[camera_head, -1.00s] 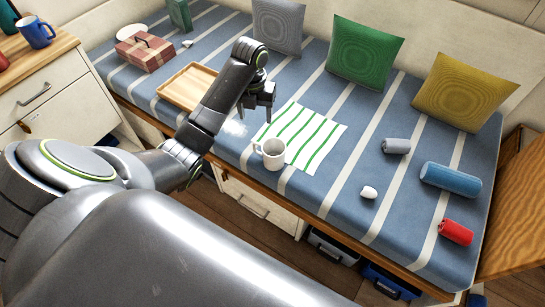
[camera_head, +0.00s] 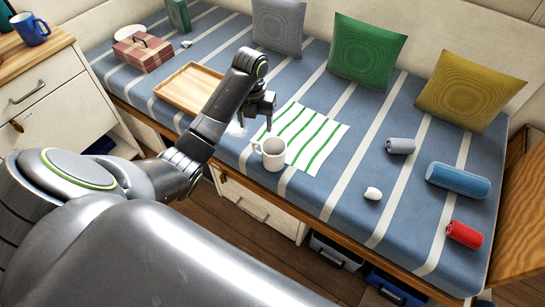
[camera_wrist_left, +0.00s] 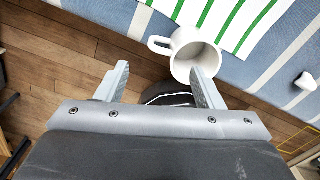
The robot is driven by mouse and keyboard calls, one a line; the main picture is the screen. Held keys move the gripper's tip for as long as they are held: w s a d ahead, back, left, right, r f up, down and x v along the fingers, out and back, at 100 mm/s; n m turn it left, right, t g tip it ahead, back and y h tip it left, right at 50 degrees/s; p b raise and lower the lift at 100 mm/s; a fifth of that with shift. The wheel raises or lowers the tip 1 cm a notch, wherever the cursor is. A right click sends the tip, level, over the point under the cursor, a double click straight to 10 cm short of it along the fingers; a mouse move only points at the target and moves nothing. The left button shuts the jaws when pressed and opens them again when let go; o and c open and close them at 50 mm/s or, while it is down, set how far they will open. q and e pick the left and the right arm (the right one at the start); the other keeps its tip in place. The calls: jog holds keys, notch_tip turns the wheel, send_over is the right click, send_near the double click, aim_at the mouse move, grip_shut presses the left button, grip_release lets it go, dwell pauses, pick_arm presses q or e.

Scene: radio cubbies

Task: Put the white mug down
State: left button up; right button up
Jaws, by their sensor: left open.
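The white mug (camera_head: 272,157) stands upright near the front edge of the blue striped bench cushion. It is at the near left corner of a green-and-white striped cloth (camera_head: 304,133). Its handle points left. My left gripper (camera_head: 256,122) is open and empty, just behind and left of the mug in the head view. In the left wrist view, the mug (camera_wrist_left: 188,46) shows beyond the open jaws (camera_wrist_left: 160,82), with its handle to the left and the right finger overlapping its lower rim. I cannot tell whether that finger touches it. My right gripper is not in view.
A wooden tray (camera_head: 174,92) lies left of my left arm. A grey can (camera_head: 400,146), a white rounded object (camera_head: 372,193), a blue cylinder (camera_head: 458,180) and a red can (camera_head: 464,235) lie to the right. Pillows line the back.

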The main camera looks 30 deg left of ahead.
pick_arm(q)
jog(key=shift+f, duration=0.9)
jog(key=b, duration=0.2)
send_over(268, 153)
jog(key=s+a, duration=0.2)
jog(key=a, duration=0.1)
jog(key=f, duration=0.6)
jog(key=shift+w+d+f, duration=0.1)
jog(key=shift+w+f, duration=0.15)
jog(key=shift+f, duration=0.25)
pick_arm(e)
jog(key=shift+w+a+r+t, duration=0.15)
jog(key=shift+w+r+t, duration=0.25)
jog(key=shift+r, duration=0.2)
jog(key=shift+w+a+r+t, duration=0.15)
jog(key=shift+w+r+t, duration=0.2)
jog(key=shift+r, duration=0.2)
pick_arm(q)
jog(key=shift+c, duration=0.3)
jog(key=c, duration=1.2)
jog(key=shift+r, duration=0.15)
grip_shut()
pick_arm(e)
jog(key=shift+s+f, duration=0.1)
